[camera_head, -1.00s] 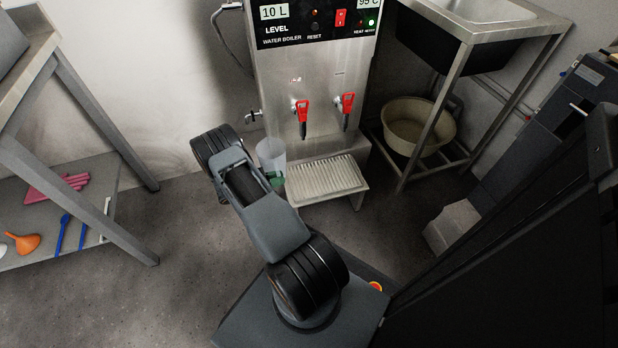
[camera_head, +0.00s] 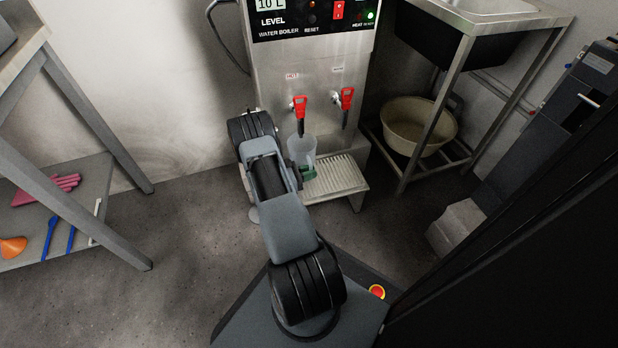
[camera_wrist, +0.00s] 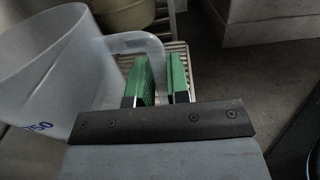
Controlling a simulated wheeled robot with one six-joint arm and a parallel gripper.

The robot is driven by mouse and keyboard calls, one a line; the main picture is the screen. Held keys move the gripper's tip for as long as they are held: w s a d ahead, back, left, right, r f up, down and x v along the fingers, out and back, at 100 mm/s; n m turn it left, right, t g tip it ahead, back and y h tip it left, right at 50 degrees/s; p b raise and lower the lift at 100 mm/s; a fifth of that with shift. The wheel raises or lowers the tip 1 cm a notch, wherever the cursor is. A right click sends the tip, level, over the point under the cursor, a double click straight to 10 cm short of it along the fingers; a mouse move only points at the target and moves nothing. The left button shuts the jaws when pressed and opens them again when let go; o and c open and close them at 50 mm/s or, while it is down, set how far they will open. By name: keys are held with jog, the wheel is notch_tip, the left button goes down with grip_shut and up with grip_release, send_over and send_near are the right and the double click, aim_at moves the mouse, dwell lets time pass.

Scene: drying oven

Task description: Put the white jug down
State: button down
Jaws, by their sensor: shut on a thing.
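The white jug (camera_head: 302,150) is translucent and looks upright below the left red-handled tap (camera_head: 299,108) of the water boiler, over the left end of the slatted drip tray (camera_head: 338,177). I cannot tell whether its base touches the tray. My gripper (camera_head: 308,174) is at the jug's near side, partly hidden by my arm. In the wrist view the jug (camera_wrist: 48,70) fills the left, with blue markings. The green jaws of my gripper (camera_wrist: 161,80) are shut on its handle (camera_wrist: 138,42), which they partly hide.
The water boiler (camera_head: 315,70) stands right behind the jug. A second red-handled tap (camera_head: 346,100) is to the right. A metal sink stand (camera_head: 450,80) with a beige basin (camera_head: 418,125) is at right. A shelf table (camera_head: 95,120) stands left. The floor between table and boiler is clear.

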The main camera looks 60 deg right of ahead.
jog(key=shift+f, duration=0.85)
jog(key=c, duration=1.1)
grip_release()
